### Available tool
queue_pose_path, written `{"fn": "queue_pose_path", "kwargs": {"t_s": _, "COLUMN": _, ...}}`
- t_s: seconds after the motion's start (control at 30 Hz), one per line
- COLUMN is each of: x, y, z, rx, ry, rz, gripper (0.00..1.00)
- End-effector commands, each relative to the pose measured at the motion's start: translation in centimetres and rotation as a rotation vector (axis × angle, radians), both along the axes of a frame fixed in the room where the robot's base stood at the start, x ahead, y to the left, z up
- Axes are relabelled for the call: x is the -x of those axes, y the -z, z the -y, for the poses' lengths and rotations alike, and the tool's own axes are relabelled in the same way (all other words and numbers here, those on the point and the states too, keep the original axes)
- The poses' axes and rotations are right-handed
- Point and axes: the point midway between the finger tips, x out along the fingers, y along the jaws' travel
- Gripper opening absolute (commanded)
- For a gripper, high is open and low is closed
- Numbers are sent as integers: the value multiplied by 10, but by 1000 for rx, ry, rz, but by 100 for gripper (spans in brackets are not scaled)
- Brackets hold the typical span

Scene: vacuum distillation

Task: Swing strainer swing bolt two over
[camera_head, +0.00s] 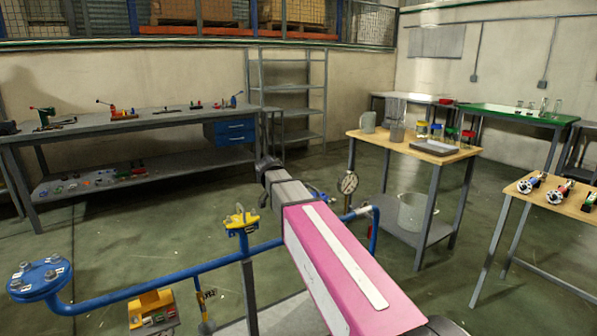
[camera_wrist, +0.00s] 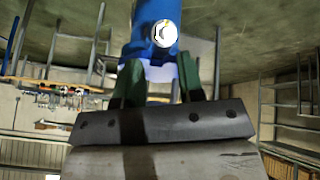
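In the wrist view a blue cylindrical body (camera_wrist: 143,30), likely part of the strainer, lies just ahead of my gripper (camera_wrist: 160,76). A pale round bolt head or nut (camera_wrist: 164,33) faces the camera on it. My gripper's two green fingers are spread apart, with the blue body's pale lower edge visible between them. I cannot tell whether they touch it. Which swing bolt this is cannot be told. In the head view my arm covers the middle of the blue pipe (camera_head: 215,262), so the strainer and fingertips are mostly hidden.
A blue flange (camera_head: 40,278) ends the pipe at left. A yellow valve part (camera_head: 241,220) and a pressure gauge (camera_head: 348,184) stand close to my arm. A yellow block (camera_head: 150,305) sits low in front. Wooden tables (camera_head: 470,153) stand at right.

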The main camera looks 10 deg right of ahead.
Motion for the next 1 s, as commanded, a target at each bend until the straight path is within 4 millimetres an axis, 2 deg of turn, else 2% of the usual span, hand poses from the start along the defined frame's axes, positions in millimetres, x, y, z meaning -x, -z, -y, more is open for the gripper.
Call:
{"fn": "queue_pose_path", "kwargs": {"t_s": 0.07, "x": -2, "y": 8, "z": 6, "rx": -3, "ry": 1, "rz": -1, "gripper": 35}}
{"fn": "queue_pose_path", "kwargs": {"t_s": 0.4, "x": -10, "y": -2, "z": 21, "rx": -229, "ry": 4, "rz": -93, "gripper": 35}}
{"fn": "queue_pose_path", "kwargs": {"t_s": 0.8, "x": -17, "y": -4, "z": 39, "rx": -497, "ry": 3, "rz": -205, "gripper": 35}}
{"fn": "queue_pose_path", "kwargs": {"t_s": 1.0, "x": -16, "y": -32, "z": 37, "rx": -497, "ry": 0, "rz": -203, "gripper": 35}}
